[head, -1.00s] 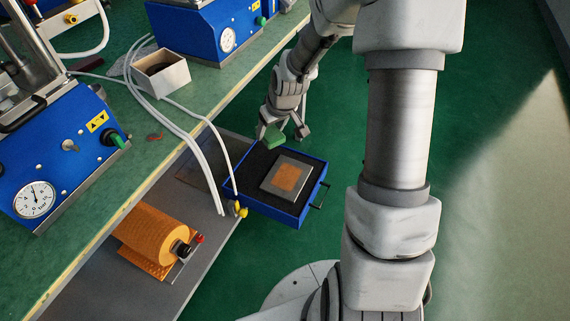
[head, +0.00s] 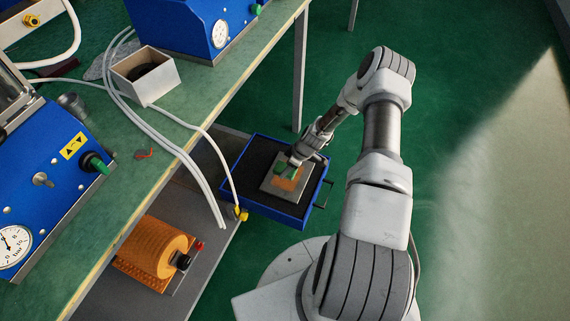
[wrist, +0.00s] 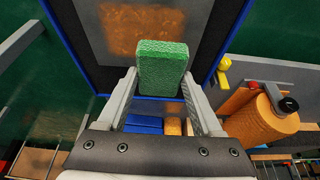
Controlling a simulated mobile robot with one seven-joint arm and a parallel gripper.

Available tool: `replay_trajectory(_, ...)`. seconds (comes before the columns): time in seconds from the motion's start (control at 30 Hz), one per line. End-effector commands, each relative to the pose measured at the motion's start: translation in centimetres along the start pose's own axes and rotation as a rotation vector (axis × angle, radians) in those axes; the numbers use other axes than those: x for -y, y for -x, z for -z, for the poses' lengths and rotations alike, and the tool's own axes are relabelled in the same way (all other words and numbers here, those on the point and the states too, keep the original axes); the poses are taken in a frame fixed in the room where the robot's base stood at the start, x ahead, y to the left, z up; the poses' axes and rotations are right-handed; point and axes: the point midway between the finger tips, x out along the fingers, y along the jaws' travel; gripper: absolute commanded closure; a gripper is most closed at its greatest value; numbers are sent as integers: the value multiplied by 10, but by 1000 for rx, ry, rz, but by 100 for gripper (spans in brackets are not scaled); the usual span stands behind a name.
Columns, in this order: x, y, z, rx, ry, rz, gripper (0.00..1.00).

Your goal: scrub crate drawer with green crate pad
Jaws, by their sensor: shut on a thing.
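The blue crate drawer (head: 262,214) is pulled out beside the bench and has a dark lining. A grey plate (head: 272,190) with a rusty orange patch (head: 290,185) lies in it; the patch also shows in the wrist view (wrist: 125,28). My gripper (wrist: 162,80) is shut on the green pad (wrist: 163,62), which stands out beyond the fingertips. In the head view the pad (head: 284,168) is over the far part of the plate, and my gripper partly covers the patch. I cannot tell whether the pad touches the plate.
An orange roll (head: 155,250) sits on the lower shelf left of the drawer. White hoses (head: 190,165) hang over the bench edge to a yellow fitting (head: 241,214). The bench (head: 165,130) carries blue presses and a white box (head: 160,84). Green floor is clear behind the drawer.

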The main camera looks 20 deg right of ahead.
Motion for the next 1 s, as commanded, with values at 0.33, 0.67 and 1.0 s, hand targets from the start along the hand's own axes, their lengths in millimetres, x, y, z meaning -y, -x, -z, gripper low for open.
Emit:
replay_trajectory(0.33, 2, -9, -8, 0, 14, 4, 77)
replay_trajectory(0.67, 2, -22, -15, -1, 13, 4, 77)
replay_trajectory(1.0, 2, -48, -25, -1, 12, 4, 77)
